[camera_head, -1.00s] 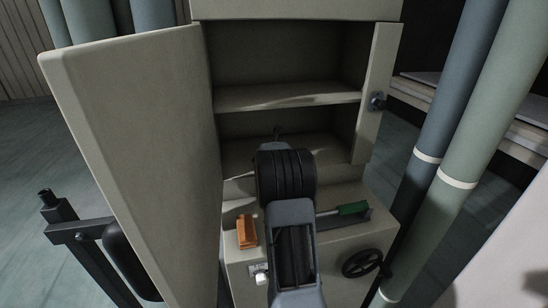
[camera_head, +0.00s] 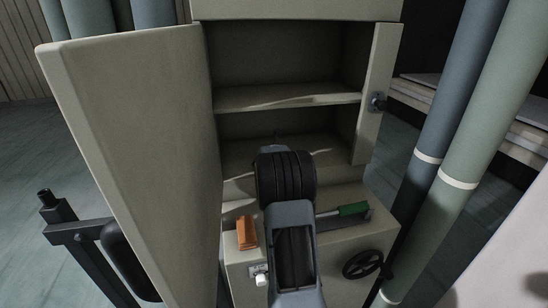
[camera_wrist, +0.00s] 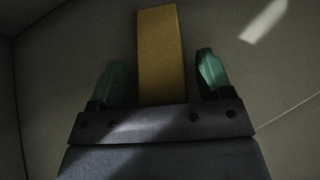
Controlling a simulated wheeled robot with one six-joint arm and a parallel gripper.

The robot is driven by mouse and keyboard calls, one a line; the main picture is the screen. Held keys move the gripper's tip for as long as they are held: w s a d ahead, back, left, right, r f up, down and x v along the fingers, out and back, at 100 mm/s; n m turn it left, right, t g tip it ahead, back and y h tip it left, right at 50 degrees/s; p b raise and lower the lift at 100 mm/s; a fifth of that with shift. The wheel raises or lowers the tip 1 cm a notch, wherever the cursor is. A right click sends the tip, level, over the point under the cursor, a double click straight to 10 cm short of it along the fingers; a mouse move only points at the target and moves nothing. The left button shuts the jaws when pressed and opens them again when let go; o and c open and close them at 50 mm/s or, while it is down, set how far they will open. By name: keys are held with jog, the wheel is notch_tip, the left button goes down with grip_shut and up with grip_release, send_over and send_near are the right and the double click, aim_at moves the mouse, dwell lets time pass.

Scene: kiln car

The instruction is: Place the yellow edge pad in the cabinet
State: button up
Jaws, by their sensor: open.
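The yellow edge pad (camera_wrist: 161,55) shows in the wrist view as a long upright-running bar between the two green fingertips. My gripper (camera_wrist: 159,78) is open, with a visible gap between the pad and each finger. The pad's near end is hidden behind the gripper body. In the head view my arm reaches into the lower compartment of the beige cabinet (camera_head: 287,97), below its middle shelf. My arm hides the pad and most of the gripper there.
The cabinet door (camera_head: 125,140) stands open at the left. On the ledge below the compartment are an orange block (camera_head: 246,232) and a green-handled tool (camera_head: 352,209). A black handwheel (camera_head: 362,263) is on the front. Pipes (camera_head: 455,160) stand at the right.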

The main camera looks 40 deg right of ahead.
jog(key=shift+r, duration=0.1)
jog(key=shift+r+p, duration=0.15)
jog(key=shift+p, duration=0.15)
jog(key=b+v, duration=0.1)
jog(key=v, duration=1.1)
